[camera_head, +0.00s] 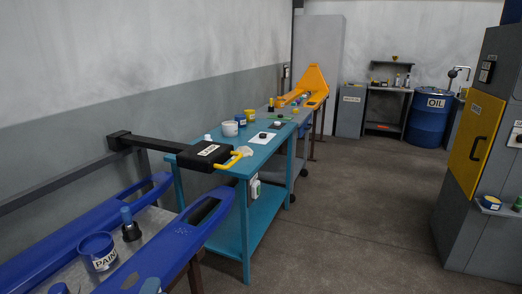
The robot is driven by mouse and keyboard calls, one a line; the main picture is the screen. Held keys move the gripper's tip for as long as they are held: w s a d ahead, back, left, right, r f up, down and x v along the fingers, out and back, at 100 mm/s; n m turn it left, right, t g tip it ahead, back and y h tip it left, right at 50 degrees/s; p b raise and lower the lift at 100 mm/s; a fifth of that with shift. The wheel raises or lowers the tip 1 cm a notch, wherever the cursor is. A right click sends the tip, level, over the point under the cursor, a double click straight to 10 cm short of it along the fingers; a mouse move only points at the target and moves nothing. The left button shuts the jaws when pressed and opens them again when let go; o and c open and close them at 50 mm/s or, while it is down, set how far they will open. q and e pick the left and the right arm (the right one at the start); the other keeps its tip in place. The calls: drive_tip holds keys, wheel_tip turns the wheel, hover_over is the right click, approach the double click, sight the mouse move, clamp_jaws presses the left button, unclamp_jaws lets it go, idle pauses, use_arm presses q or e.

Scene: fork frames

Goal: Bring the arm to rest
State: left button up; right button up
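My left gripper (238,157) is at the end of a dark arm that comes in from the left. It has a black body with a white label and yellow fingers. It is over the near end of the teal table (223,222). A small pale object (246,150) shows by the fingertips; whether they touch it or are shut on it is unclear. My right gripper is out of view.
A white mug (229,128) stands on the teal table. Yellow forks (313,84) are beyond. A grey cabinet (484,225) is right. The middle floor is clear.

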use_arm(q)
drive_tip(key=s+a+f+m+g, duration=0.1)
drive_tip(key=s+f+m+g, duration=0.3)
drive_tip(key=s+f+m, duration=0.3)
drive_tip(key=s+a+f+m+g, duration=0.2)
drive_tip(key=s+f+m+g, duration=0.2)
drive_tip(key=s+f+m, duration=0.3)
drive_tip(key=s+m, duration=0.5)
drive_tip(key=s, duration=0.2)
drive_tip(key=shift+s+f+m+y, duration=0.25)
drive_tip(key=shift+s+m+y, duration=0.05)
drive_tip(key=shift+s, duration=0.05)
